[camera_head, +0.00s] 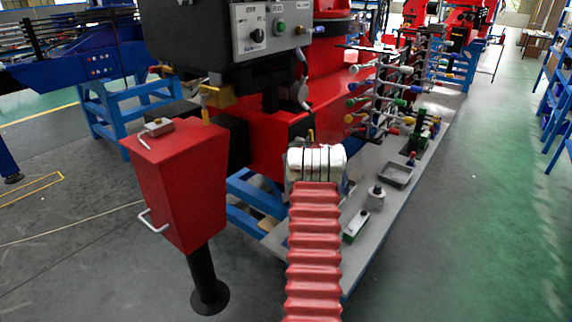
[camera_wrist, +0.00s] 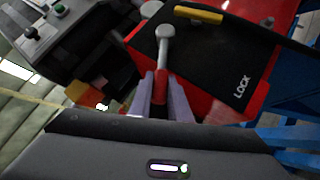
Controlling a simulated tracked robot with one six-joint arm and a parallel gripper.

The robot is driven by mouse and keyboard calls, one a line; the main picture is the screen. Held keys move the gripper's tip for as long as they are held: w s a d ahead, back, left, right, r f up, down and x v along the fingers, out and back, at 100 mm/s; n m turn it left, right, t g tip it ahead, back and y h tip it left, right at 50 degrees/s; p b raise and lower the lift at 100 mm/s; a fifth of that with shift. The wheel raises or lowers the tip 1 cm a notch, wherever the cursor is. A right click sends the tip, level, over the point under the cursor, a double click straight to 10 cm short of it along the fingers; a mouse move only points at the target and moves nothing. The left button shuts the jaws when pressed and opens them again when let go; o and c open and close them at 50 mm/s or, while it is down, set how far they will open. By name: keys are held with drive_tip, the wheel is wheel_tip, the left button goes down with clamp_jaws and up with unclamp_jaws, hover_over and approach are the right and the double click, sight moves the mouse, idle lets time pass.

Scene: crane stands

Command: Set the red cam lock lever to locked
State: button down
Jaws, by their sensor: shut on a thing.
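In the wrist view, the cam lock lever (camera_wrist: 164,58) has a grey shank running down from a round grey pivot end to a red grip. It stands over a black plate (camera_wrist: 212,60) with the word LOCK on its right side; the lever points away from that word, down toward my wrist. My gripper (camera_wrist: 161,76) is shut on the red grip, one pale finger on each side. The lower end of the grip is hidden by the fingers and wrist. In the head view, my own wrist and red arm hide the lever.
A yellow bar (camera_wrist: 198,15) lies above the lever. A control box (camera_head: 272,28) hangs over the red machine. A red box on a post (camera_head: 178,178) stands at left. A grey platform (camera_head: 375,225) at right holds a tray (camera_head: 397,175); the green floor beyond is clear.

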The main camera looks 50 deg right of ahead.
drive_tip(key=shift+f, duration=0.1)
drive_tip(key=c, duration=1.6)
unclamp_jaws()
drive_tip(key=shift+c, duration=0.2)
